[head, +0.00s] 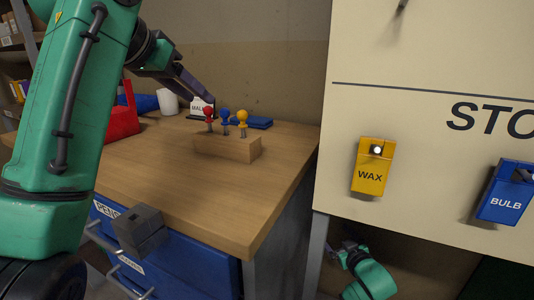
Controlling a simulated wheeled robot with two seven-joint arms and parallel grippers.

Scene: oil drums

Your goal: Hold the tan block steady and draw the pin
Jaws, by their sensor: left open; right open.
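The tan block (228,147) sits on the wooden desk top. A red pin (209,116), a blue pin (225,120) and a yellow pin (242,120) stand upright in its top. My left gripper (204,94) is open above the block's left end, its fingers pointing down and right, close to the red pin's head. I cannot tell whether they touch. My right gripper (335,246) is small and dark, low under the cream panel, far from the block. Its fingers are hard to make out.
The desk top (215,205) is clear in front of the block. A red container (122,120), a white cup (168,101) and a blue item (253,122) are near its back.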

